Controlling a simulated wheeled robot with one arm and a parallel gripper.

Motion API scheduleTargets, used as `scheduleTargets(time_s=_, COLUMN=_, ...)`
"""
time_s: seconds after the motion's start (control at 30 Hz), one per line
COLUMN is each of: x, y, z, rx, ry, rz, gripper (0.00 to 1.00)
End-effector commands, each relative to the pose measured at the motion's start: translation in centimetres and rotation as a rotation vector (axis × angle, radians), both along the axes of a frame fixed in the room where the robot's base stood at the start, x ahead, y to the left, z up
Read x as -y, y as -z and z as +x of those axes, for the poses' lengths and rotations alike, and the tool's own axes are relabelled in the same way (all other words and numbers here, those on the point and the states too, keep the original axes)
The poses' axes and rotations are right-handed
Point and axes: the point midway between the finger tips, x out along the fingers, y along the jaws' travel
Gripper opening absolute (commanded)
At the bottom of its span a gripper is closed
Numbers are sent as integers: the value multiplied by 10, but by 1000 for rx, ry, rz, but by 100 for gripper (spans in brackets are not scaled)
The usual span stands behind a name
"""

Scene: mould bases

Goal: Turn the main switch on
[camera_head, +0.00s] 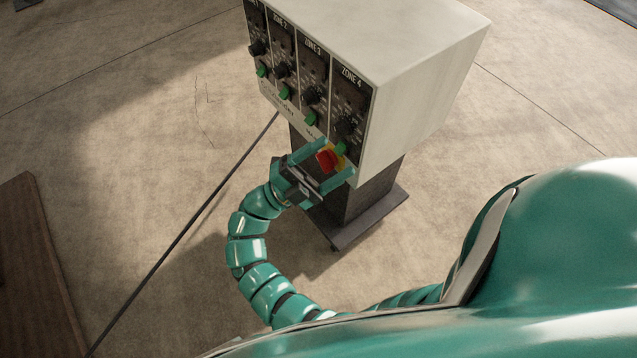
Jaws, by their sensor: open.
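The main switch (326,159) is a red rotary knob on a yellow plate, low at the right of the control box's front panel. My gripper (330,161) is at the panel with its two teal fingers spread, one on each side of the red knob. The jaws are open. I cannot tell whether either finger touches the knob. The gripper hides part of the yellow plate and the panel's lower edge. The knob's marked position is too small to read.
The white control box (430,60) stands on a dark pedestal (368,192) with a flat base plate. Zone panels carry black knobs and green switches (312,118) just above my gripper. A cable (190,225) crosses the floor. A brown board (35,270) lies at left.

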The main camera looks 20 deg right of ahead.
Motion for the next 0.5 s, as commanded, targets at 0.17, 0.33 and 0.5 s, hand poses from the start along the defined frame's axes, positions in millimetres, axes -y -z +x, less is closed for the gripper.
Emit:
scheduleTargets(time_s=0.17, x=-50, y=79, z=20, rx=-146, ry=-53, rz=233, gripper=73)
scheduleTargets(time_s=0.33, x=-103, y=122, z=29, rx=-305, ry=-135, rz=393, gripper=73)
scheduleTargets(time_s=0.5, x=-140, y=141, z=30, rx=-417, ry=-204, rz=476, gripper=73)
